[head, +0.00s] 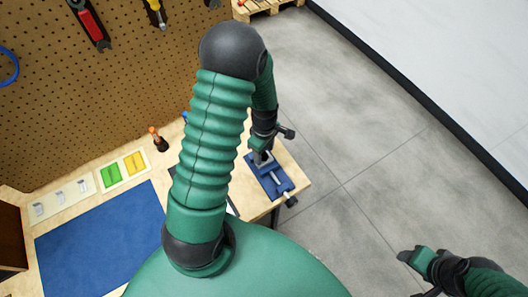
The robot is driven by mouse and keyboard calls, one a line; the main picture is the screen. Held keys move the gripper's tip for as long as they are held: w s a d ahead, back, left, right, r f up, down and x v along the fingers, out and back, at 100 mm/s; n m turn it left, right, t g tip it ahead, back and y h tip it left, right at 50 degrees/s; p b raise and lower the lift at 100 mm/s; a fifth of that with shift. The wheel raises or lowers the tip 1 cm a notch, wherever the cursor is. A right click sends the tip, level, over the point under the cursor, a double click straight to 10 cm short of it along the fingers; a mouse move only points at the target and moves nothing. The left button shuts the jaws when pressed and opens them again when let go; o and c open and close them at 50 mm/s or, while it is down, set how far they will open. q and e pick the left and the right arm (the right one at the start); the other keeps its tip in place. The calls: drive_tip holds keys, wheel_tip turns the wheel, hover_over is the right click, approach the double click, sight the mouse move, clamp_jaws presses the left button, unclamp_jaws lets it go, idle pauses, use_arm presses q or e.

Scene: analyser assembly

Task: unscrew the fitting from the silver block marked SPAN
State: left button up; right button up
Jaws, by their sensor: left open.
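A blue fixture (268,182) with silver parts sits at the right end of the workbench. A small silvery piece (275,178) shows on it. The SPAN marking and the fitting cannot be made out at this size. My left gripper (268,146) is open and points down over the far end of the blue fixture, hiding part of it. I cannot tell whether it touches anything there. My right gripper (411,275) is open and empty at the lower right, over the floor and away from the bench.
A blue mat (95,245) covers the bench's left part. An orange-handled tool (157,139) stands in a dark holder. A pegboard (90,110) with tools rises behind. Grey floor (380,130) is clear on the right.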

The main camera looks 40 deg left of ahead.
use_arm(q)
drive_tip(key=shift+f, duration=0.4)
